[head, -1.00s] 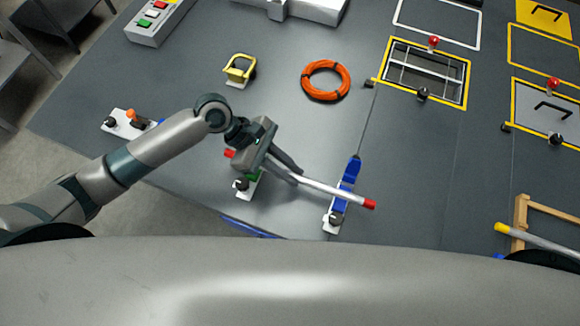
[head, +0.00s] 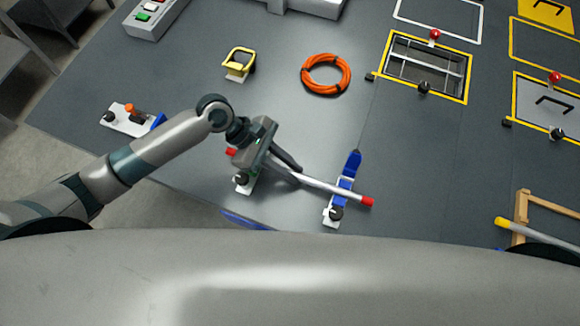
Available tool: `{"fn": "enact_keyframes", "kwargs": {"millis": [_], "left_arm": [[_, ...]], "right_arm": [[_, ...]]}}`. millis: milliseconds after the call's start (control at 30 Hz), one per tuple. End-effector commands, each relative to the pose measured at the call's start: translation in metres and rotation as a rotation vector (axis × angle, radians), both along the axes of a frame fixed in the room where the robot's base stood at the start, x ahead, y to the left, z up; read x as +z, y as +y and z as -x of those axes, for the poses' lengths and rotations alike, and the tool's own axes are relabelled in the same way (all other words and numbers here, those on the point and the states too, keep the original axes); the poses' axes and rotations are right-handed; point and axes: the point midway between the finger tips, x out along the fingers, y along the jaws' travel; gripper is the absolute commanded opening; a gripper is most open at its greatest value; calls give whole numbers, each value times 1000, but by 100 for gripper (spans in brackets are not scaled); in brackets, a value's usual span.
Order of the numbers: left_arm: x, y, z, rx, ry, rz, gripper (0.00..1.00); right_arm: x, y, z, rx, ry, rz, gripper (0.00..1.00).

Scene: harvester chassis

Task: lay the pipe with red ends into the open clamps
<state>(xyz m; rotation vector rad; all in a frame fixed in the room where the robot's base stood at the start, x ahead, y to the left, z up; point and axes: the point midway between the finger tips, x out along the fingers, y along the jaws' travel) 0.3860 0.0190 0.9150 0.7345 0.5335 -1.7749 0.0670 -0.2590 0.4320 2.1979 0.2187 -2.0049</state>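The pipe with red ends (head: 334,188) is a light grey rod. It slants from a red end left of my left gripper to a red end at lower right. My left gripper (head: 290,167) is over its left half and appears shut on it; its body hides part of the pipe. The right half crosses over the right clamp (head: 333,213), which has a white base, a black knob and a blue part (head: 351,163). The left clamp (head: 242,183) is partly hidden below the gripper. Whether the pipe touches the clamps is unclear. My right gripper is out of view.
A third clamp-like fixture (head: 125,121) stands at the table's left. An orange cable coil (head: 326,88), a yellow bracket (head: 238,77) and a yellow-framed opening (head: 392,44) lie farther back. A yellow-ended pipe (head: 530,237) and wooden stand (head: 519,215) are at right.

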Motion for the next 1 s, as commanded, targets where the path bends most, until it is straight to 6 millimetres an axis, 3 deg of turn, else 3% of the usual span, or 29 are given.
{"fn": "enact_keyframes", "kwargs": {"millis": [33, 100, 567, 767, 1000], "left_arm": [[1, 0, 0, 0, -1, 1, 28], [1, 0, 0, 0, -1, 1, 38], [3, 5, -2, 1, -1, -3, 38], [18, 20, -7, 1, -3, -2, 38], [49, 51, -17, 1, -4, -3, 38]], "right_arm": [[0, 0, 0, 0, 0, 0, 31], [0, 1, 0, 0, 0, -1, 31], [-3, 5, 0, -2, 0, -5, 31], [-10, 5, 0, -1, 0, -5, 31], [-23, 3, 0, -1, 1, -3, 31]]}}
